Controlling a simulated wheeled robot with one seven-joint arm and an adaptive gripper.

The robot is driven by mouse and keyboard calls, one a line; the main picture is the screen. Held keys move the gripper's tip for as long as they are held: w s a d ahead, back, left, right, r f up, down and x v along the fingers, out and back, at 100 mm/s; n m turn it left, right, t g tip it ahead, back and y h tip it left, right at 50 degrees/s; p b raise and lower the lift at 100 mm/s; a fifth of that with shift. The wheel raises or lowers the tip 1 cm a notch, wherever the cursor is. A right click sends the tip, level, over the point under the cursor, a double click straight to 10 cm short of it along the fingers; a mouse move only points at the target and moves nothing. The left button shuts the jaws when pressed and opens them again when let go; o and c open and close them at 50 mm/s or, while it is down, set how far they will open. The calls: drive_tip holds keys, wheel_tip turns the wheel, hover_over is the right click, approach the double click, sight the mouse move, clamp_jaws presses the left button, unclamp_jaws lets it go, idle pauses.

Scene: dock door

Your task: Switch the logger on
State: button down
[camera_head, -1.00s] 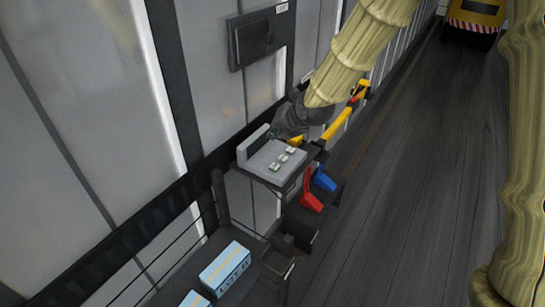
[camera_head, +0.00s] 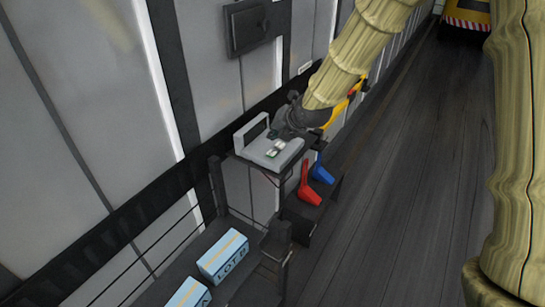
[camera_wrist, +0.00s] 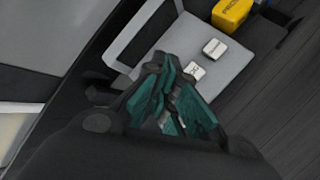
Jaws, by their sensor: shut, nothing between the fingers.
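A grey box with a raised back panel and small white keys, which I take for the logger (camera_head: 262,155), stands on a dark shelf by the wall in the head view. In the wrist view its pale top (camera_wrist: 222,80) shows one clear white key (camera_wrist: 214,48) and another (camera_wrist: 195,70) close beyond my fingertips. My gripper (camera_head: 274,132) is over the far part of the box, pointing down at it. In the wrist view the teal fingers (camera_wrist: 172,75) are shut and empty, and hide part of the top. I cannot tell whether they touch it, nor read the key marks.
A yellow lettered block (camera_wrist: 232,12) lies beyond the keys in the wrist view. Red (camera_head: 308,187) and blue (camera_head: 321,170) handled things sit right of the logger. Blue lot boxes (camera_head: 223,256) lie below it. A dark wall box (camera_head: 250,25) hangs above. Floor at right is clear.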

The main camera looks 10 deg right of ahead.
sight(274, 151)
drive_tip(key=f, duration=0.1)
drive_tip(key=f+b, duration=0.1)
drive_tip(key=shift+w+f, duration=0.2)
drive_tip(key=shift+f, duration=0.2)
drive_tip(key=shift+s+f+b, duration=0.2)
drive_tip(key=shift+f+b, duration=0.05)
drive_tip(key=shift+b, duration=0.1)
drive_tip(key=shift+w+f, duration=0.1)
drive_tip(key=shift+f, duration=0.05)
drive_tip(key=shift+f, duration=0.2)
idle(0.6)
drive_tip(key=shift+f+b, duration=0.2)
drive_tip(key=shift+b, duration=0.1)
